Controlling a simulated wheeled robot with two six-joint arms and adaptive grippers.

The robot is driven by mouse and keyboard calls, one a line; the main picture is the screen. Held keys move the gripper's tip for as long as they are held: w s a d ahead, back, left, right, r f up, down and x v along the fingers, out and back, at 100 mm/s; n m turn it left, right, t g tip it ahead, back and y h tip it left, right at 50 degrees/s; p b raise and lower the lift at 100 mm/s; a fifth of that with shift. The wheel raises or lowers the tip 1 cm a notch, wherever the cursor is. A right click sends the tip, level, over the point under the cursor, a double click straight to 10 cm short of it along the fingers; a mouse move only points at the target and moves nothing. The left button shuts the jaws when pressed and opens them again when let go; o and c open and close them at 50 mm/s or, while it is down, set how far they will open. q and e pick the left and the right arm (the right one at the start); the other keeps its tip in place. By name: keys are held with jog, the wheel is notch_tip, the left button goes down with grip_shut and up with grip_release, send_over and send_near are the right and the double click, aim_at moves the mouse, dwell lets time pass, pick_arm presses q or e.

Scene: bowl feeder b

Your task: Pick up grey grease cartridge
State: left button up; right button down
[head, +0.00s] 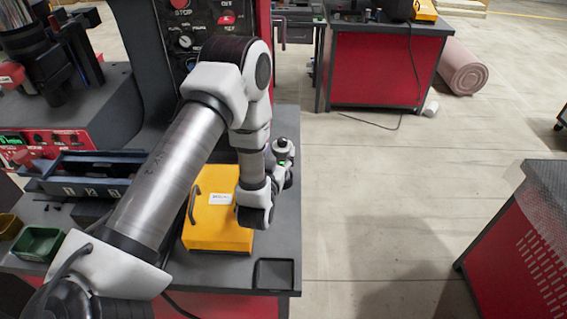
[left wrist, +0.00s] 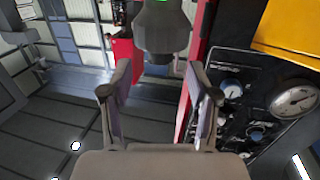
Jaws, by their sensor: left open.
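My left arm reaches over the yellow case (head: 222,215) on the grey bench. The left gripper (head: 284,150) shows small beyond the wrist near the bench's right edge, its fingers hard to make out. In the left wrist view the two fingers of the left gripper (left wrist: 160,92) stand apart with nothing held between them. A dark grey rounded body (left wrist: 162,25) with a green light shows beyond them; I cannot tell what it is. I cannot make out a grey grease cartridge in either view. My right gripper is not in view.
A dark blue tray (head: 90,188) and a green bin (head: 38,243) stand at the bench's left. A shallow black tray (head: 275,273) lies at its front right. A control panel with gauges (left wrist: 295,100) is close on the right.

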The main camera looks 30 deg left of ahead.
aim_at(281, 143)
pick_arm(q)
jog(key=x, duration=0.1)
jog(key=p+x, duration=0.1)
jog(key=x, duration=0.1)
jog(key=p+x, duration=0.1)
jog(key=x, duration=0.1)
jog(key=shift+r, duration=0.25)
jog(key=shift+w+a+f, duration=0.15)
jog(key=shift+w+f, duration=0.05)
jog(key=shift+f, duration=0.05)
grip_shut()
jog(key=shift+r, duration=0.1)
